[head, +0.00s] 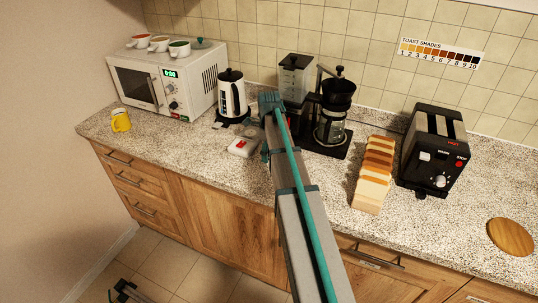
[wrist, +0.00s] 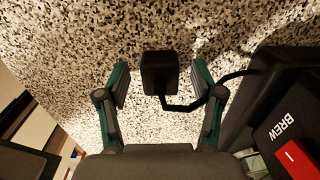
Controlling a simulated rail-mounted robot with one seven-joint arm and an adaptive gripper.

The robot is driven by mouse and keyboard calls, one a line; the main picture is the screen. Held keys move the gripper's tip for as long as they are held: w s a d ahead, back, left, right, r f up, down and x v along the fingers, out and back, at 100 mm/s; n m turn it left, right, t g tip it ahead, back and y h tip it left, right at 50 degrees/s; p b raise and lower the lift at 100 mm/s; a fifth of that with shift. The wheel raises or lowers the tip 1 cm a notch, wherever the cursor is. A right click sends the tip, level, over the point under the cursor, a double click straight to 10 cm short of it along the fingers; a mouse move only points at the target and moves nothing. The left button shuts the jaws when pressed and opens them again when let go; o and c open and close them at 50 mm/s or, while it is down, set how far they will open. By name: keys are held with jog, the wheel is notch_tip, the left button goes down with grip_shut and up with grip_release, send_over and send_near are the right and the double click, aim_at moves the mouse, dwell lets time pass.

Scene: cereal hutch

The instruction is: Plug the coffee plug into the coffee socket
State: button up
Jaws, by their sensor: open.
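The coffee plug (wrist: 159,72) is a small black block on the speckled counter in the wrist view. Its black cord bends right to the coffee maker (wrist: 262,105), which bears a BREW label and a red switch. My gripper (wrist: 161,68) is open, with one teal finger on each side of the plug and a gap to both. In the head view my gripper (head: 270,104) is just left of the coffee maker (head: 333,115), and my arm hides the plug. A white box with red parts (head: 243,146) lies left of my gripper; I cannot tell whether it is the coffee socket.
A kettle (head: 232,97) and a microwave (head: 168,80) with cups on top stand to the left. A yellow mug (head: 120,120) is near the left end. Bread slices (head: 373,175) and a toaster (head: 434,150) stand to the right. The front counter left of my arm is mostly clear.

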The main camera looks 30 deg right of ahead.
jog(key=shift+c, duration=0.4)
jog(key=c, duration=1.1)
jog(key=shift+r, duration=0.45)
jog(key=shift+w+r+b, duration=0.1)
jog(key=shift+r+b, duration=0.3)
jog(key=shift+r, duration=0.55)
jog(key=shift+s+a+r+b, duration=0.75)
jog(key=shift+s+r, duration=0.95)
jog(key=shift+s, duration=0.5)
jog(key=shift+s+a+r+b, duration=0.5)
jog(key=shift+s+a+r, duration=0.3)
jog(key=shift+s+r, duration=1.2)
jog(key=shift+s+a+r+b, duration=0.75)
jog(key=shift+s+r, duration=0.65)
jog(key=shift+s, duration=1.05)
jog(key=shift+a, duration=0.1)
